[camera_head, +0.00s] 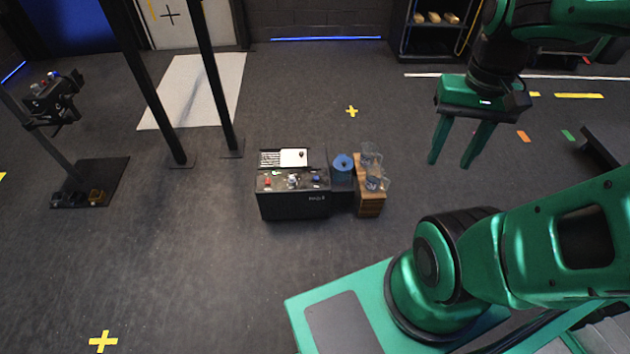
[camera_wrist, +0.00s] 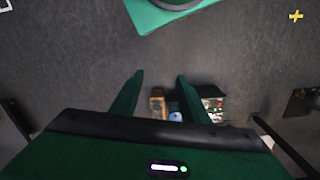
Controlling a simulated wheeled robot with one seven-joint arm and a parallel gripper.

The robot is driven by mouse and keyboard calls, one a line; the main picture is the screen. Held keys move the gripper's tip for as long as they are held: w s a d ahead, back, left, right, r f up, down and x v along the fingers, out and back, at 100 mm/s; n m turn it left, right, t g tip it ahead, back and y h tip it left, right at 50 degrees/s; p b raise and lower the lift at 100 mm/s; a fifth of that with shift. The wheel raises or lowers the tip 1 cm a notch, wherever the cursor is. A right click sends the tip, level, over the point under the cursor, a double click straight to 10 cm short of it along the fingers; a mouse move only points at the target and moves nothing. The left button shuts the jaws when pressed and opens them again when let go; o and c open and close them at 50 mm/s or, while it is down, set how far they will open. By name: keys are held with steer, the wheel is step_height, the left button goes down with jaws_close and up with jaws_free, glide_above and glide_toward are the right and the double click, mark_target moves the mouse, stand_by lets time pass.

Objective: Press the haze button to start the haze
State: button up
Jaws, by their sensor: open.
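A black console (camera_head: 294,205) stands on the floor near the middle of the head view, with small red, green, white and blue controls on its top panel. Labels are too small to read, so I cannot tell which control is the haze button. The console also shows in the wrist view (camera_wrist: 212,103), small and beyond my fingers, partly hidden by the right one. My gripper (camera_head: 450,162) is open and empty, raised in the air to the right of the console and well apart from it. Its two green fingers also show in the wrist view (camera_wrist: 160,76).
A wooden block (camera_head: 370,203) with clear glass vessels stands right of the console, with a blue round item (camera_head: 343,163) between. At far left a stand holds a tilted black box (camera_head: 52,98) with coloured knobs. Black posts (camera_head: 215,85) rise behind. Floor around the console is mostly clear.

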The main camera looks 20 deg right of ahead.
steer(key=shift+c, duration=0.2)
jaws_close()
stand_by(1.5)
